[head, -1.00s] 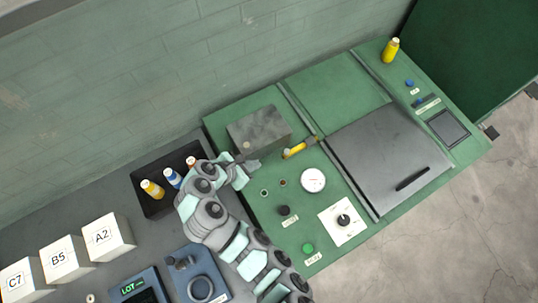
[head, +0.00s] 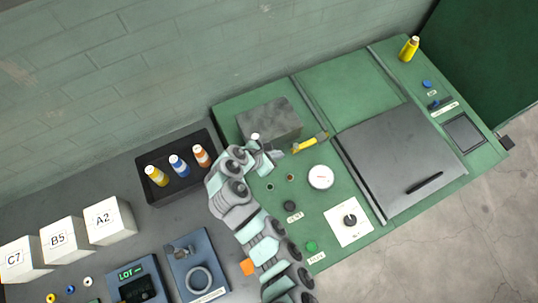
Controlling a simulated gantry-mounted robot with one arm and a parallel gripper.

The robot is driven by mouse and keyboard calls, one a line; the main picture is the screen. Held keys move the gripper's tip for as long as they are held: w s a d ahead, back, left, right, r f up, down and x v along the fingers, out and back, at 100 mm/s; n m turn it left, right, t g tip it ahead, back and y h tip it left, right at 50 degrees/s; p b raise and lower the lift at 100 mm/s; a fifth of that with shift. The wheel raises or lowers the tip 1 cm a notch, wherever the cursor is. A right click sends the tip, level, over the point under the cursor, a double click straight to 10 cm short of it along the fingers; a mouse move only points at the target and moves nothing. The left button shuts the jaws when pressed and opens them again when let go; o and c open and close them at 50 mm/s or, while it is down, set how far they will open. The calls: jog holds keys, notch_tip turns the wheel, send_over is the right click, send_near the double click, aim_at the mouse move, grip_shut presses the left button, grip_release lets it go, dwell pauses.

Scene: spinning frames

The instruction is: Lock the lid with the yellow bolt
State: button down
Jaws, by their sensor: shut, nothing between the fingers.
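The yellow bolt (head: 307,145) lies on the green machine top, between the grey box and the lid, its right end close to the lid's left edge. The lid (head: 400,160) is a flat dark grey panel with a black handle (head: 425,183), lying closed on the machine. My gripper (head: 281,153) is shut and empty, just left of the bolt's left end, in front of the grey box. Whether its fingertips touch the bolt is too small to tell.
A grey box (head: 270,119) stands behind my gripper. A white gauge (head: 320,177) and a black knob (head: 350,219) lie in front. A black tray (head: 152,193) with several bottles stands left. A yellow bottle (head: 409,49) stands at the far right.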

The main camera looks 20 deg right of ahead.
aim_at(302, 148)
jog(key=d, duration=0.1)
jog(key=w+d, duration=0.1)
jog(key=d+p, duration=0.1)
jog(key=shift+w+d+f, duration=0.15)
jog(key=shift+d+f, duration=0.15)
jog(key=shift+w+d+f, duration=0.1)
jog(key=shift+d+f, duration=0.05)
jog(key=shift+d, duration=0.3)
jog(key=d+p, duration=0.1)
jog(key=d, duration=0.2)
jog(key=w+d+p, duration=0.1)
jog(key=d, duration=0.2)
jog(key=shift+w+d+p, duration=0.1)
jog(key=shift+d+p, duration=0.05)
jog(key=shift+p, duration=0.2)
jog(key=shift+f, duration=0.1)
